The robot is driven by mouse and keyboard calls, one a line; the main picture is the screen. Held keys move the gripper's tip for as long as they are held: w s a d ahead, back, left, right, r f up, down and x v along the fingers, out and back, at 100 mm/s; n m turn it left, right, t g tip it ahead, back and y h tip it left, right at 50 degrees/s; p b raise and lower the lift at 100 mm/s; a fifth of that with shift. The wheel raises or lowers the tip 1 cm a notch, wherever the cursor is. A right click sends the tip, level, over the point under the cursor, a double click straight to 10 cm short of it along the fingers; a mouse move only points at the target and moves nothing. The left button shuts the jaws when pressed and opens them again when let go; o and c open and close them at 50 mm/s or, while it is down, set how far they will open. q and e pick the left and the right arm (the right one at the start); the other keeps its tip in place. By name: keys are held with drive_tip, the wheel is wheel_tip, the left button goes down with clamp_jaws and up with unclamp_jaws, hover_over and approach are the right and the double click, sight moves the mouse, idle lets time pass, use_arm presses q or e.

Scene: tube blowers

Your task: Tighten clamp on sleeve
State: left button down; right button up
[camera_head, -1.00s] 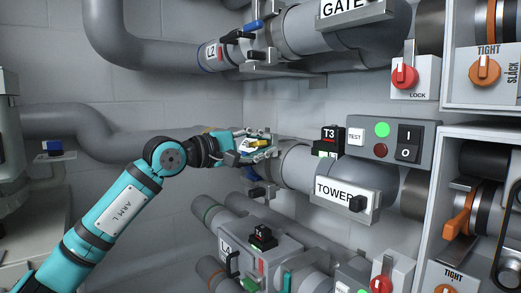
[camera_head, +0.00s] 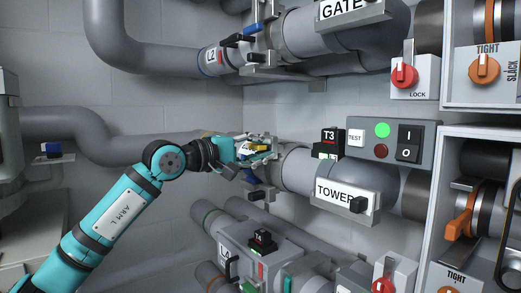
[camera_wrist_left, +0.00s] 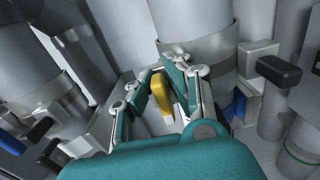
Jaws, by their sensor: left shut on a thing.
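My left gripper (camera_head: 262,150) is at the left end of the middle grey pipe with the TOWER label (camera_head: 335,192). In the left wrist view its fingers (camera_wrist_left: 165,88) are shut on a small yellow piece (camera_wrist_left: 160,95), beside a grey pipe with a metal band (camera_wrist_left: 200,50). At the right of the head view, an orange clamp lever (camera_head: 460,216) sits on a banded dark sleeve (camera_head: 488,212) in a white-framed box. A TIGHT label (camera_head: 456,279) is below it. Above, an orange knob (camera_head: 484,69) sits on a TIGHT/SLACK plate. My right gripper is not in view.
A control box (camera_head: 392,141) with a green light and a rocker switch stands right of the black T3 block (camera_head: 328,142). A red LOCK knob (camera_head: 404,76) is above it. More pipes with black handles are above and below my gripper.

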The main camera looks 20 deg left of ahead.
use_arm(q)
drive_tip(key=c, duration=1.4)
unclamp_jaws()
drive_tip(key=shift+a+r, duration=0.1)
drive_tip(key=shift+r, duration=0.25)
drive_tip(key=shift+o, duration=0.3)
drive_tip(key=shift+f, duration=0.1)
drive_tip(key=v, duration=1.2)
